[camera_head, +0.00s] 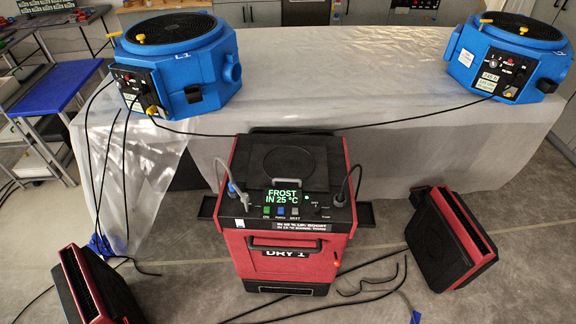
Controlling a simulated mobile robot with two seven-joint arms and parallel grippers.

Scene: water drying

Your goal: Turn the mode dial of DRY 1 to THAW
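DRY 1 (285,262) is a red and black machine standing upright on the floor in the middle of the view, with its name on the front. Its lit display (284,196) reads "FROST IN 25 °C" in green. Small controls and markings (317,205) lie right of the display. They are too small to tell which is the mode dial or where it points. Neither of my grippers is in view.
A table draped in translucent sheeting (330,75) stands behind DRY 1, with blue machines at its left (180,65) and right (508,58) ends. Red and black units stand on the floor at left (88,290) and right (450,238). Black cables (370,290) cross the floor.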

